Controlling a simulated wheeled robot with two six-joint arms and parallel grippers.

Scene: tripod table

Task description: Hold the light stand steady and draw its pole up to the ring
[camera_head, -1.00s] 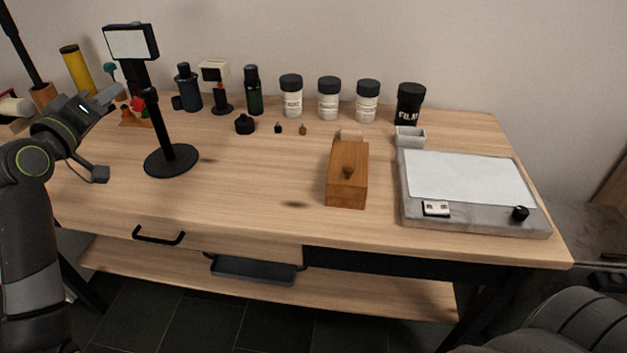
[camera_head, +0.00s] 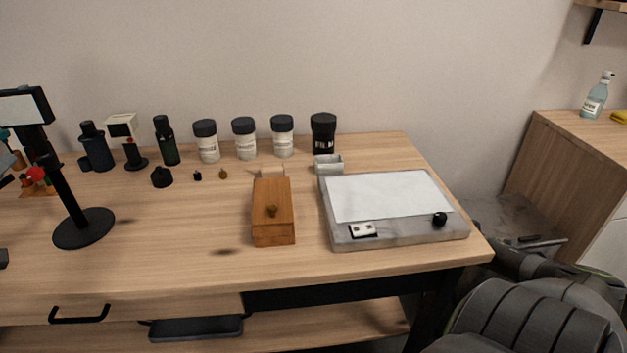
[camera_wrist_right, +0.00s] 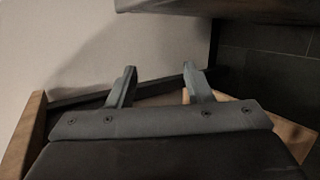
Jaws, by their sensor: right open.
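The black light stand (camera_head: 70,195) stands upright but leaning in view at the left of the table in the head view. It has a round base, a pole and a pale rectangular lamp panel on top. I cannot make out a distinct ring on it. Only the fingertips of my left gripper (camera_head: 8,209) show at the left picture edge, spread apart, left of the pole and not closed on it. My right gripper (camera_wrist_right: 160,85) is open and empty in the right wrist view, away from the stand.
Bottles and jars (camera_head: 245,138) line the table's back. A wooden box (camera_head: 272,212) and a light pad (camera_head: 395,240) lie to the right. A black cap (camera_head: 162,177) stands behind the stand's base. Bare tabletop lies between the stand and the box.

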